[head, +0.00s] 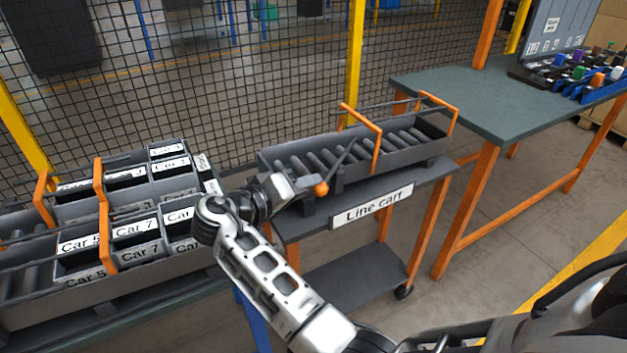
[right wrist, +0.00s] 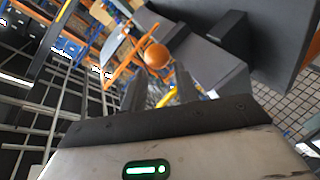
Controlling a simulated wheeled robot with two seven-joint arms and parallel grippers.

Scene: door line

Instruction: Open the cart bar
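The line cart (head: 372,206) stands in the middle of the head view, with a roller tray on top. The cart bar (head: 341,162) is a thin dark rod slanting up to the right at the tray's near left end. An orange ball knob (head: 321,188) is at its lower end. My right gripper (head: 308,186) is just left of the knob. In the right wrist view, its two dark fingers (right wrist: 160,88) are apart, and the orange knob (right wrist: 157,56) shows just beyond the tips. I see no grip on it. My left gripper is not in view.
At left, a roller rack (head: 32,305) holds several bins labelled Car (head: 136,229). A mesh fence (head: 250,75) runs behind. A green-topped table (head: 480,100) stands at right. Orange hoops (head: 376,150) cross the cart's tray. Floor is free between cart and table.

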